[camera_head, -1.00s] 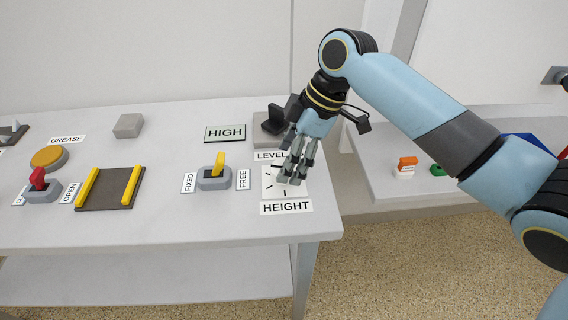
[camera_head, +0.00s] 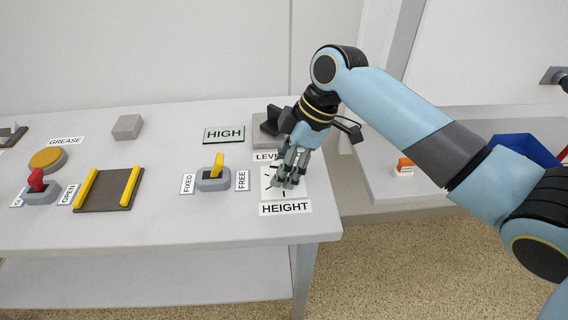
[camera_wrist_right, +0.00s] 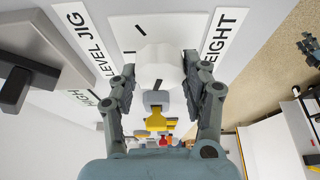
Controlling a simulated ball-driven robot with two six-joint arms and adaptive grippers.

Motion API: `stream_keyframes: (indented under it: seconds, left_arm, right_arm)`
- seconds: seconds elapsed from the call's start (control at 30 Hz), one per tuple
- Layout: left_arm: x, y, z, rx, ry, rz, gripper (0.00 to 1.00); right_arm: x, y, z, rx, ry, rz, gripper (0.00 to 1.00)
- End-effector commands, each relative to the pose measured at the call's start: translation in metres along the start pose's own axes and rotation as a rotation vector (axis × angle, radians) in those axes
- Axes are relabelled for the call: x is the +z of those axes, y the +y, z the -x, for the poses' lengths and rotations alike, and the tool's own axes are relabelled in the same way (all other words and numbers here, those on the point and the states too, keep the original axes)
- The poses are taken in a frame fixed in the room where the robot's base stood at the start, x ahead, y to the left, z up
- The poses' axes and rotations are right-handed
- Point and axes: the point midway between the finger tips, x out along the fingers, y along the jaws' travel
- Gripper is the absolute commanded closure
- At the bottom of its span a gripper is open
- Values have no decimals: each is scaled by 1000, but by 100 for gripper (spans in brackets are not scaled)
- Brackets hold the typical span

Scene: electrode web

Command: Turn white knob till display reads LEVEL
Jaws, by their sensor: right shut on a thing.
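The white knob (camera_wrist_right: 158,65) sits on a pale dial plate with black tick marks, behind the HEIGHT label (camera_head: 285,208). In the wrist view my right gripper (camera_wrist_right: 160,78) has one finger on each side of the knob and is shut on it. In the head view the right gripper (camera_head: 286,182) comes down over the dial and hides most of the knob. The display (camera_head: 224,134) reads HIGH. My left gripper is not in view.
A yellow switch (camera_head: 216,166) between FIXED and FREE labels is to the left. Further left are a dark plate with yellow rails (camera_head: 108,190), a red switch (camera_head: 37,181) and an orange disc (camera_head: 47,158).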

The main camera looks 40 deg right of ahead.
Motion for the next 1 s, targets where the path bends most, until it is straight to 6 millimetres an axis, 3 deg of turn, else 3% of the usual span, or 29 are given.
stream_keyframes:
  seconds: [0.33,0.67,0.7,0.87,1.0]
  left_arm:
    - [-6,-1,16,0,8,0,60]
    - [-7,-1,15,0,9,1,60]
    - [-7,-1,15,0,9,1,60]
    - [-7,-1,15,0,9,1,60]
    - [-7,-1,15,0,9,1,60]
  right_arm:
    - [-1,2,1,-106,1,251,85]
    - [-1,1,0,-120,2,290,85]
    - [-1,1,0,-120,2,290,52]
    - [0,1,0,-119,1,289,31]
    - [0,1,0,-120,1,288,29]
